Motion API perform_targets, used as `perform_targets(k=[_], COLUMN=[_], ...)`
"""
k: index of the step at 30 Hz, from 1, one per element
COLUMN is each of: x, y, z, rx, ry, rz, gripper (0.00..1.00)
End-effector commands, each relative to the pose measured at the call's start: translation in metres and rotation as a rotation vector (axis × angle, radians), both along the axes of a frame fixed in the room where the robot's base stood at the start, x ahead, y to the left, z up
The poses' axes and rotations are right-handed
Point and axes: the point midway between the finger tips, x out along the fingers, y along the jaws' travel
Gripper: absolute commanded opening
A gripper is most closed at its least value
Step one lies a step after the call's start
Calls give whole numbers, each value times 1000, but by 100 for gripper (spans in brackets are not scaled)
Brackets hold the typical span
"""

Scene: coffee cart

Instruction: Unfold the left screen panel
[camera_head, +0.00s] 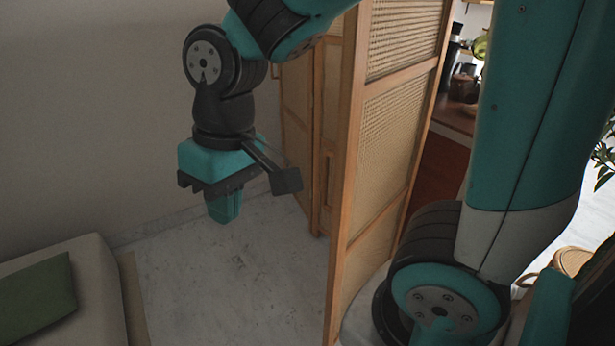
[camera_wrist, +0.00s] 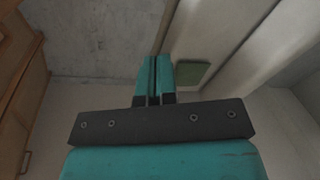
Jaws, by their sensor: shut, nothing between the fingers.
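A folding screen with wooden frames and woven cane infill stands right of centre in the head view.
A beige sofa (camera_head: 95,262) with a green cushion (camera_head: 37,296) is at lower left. A pale wall stands behind. Bare marble floor (camera_head: 235,270) lies between sofa and screen. A wooden counter (camera_head: 455,115) with dark jars and a basket (camera_head: 573,261) are at right.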

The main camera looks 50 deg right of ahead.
Motion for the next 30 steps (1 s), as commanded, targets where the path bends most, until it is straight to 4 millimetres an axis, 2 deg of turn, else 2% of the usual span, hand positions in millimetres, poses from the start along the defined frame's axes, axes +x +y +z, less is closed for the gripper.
perform_targets(k=[1,3,6,9,12,15,19,26,30], x=[32,74,123,157,175,182,184,178,168], y=[-17,-46,-92,-138,-175,-202,-222,-236,-249], z=[2,-4,-19,-37,-56,-71,-84,-100,-119], rx=[-68,-173,-329,-480,-614,-719,-802,-838,-840], ry=[33,66,98,108,98,77,50,38,40], rz=[-140,-363,-689,-997,-1260,-1459,-1615,-1675,-1674], gripper=[0,0,0,0,0,0,0,0,0])
